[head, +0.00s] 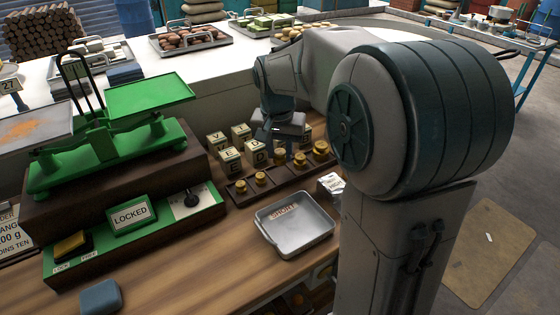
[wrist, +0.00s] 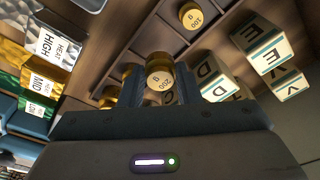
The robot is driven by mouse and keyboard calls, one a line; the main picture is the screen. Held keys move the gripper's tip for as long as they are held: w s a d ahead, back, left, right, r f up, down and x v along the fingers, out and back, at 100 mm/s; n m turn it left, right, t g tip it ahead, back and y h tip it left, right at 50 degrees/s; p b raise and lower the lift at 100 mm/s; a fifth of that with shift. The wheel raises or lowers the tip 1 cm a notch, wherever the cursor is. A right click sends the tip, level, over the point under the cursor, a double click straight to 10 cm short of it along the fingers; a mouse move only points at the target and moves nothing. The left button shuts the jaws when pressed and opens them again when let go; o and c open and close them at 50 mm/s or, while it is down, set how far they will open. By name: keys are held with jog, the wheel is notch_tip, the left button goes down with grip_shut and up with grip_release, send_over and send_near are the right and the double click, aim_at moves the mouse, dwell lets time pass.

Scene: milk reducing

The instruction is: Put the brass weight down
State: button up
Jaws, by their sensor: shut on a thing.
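My gripper (head: 281,148) points down over the back of the dark compartment rack (head: 270,193). In the wrist view its two fingers (wrist: 160,90) are shut on a brass weight (wrist: 159,76) marked 200 g, with its round knob showing. In the head view the held weight is mostly hidden by the gripper and hard to make out. Several other brass weights stand in the rack's compartments, among them a small one at the left (head: 240,187) and a larger one at the right (head: 320,147). Another weight marked 100 g (wrist: 192,17) sits in the rack in the wrist view.
Cream letter blocks (head: 229,156) stand close behind and left of the rack. A metal tray labelled SHORT (head: 300,240) lies in front. A white tag block (head: 331,183) stands at the rack's right end. A green balance (head: 150,92) and a LOCKED sign (head: 131,215) are at the left.

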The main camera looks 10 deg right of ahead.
aim_at(280, 156)
jog(key=shift+d+f, duration=0.1)
jog(key=shift+f, duration=1.8)
jog(key=shift+f, duration=0.2)
jog(key=o, duration=1.1)
jog(key=shift+r, duration=0.1)
notch_tip(280, 156, up, 11)
jog(key=s, duration=0.2)
jog(key=s+f+n, duration=0.1)
jog(key=s+f, duration=0.2)
jog(key=s, duration=0.3)
jog(key=s+f+n, duration=0.2)
jog(key=s+f, duration=0.1)
jog(key=s, duration=0.3)
jog(key=s+f+n+t, duration=0.1)
jog(key=s+f+n, duration=0.1)
jog(key=s, duration=0.4)
jog(key=shift+s+f+y+p, duration=0.15)
jog(key=shift+f+y+p, duration=0.25)
jog(key=shift+f, duration=0.15)
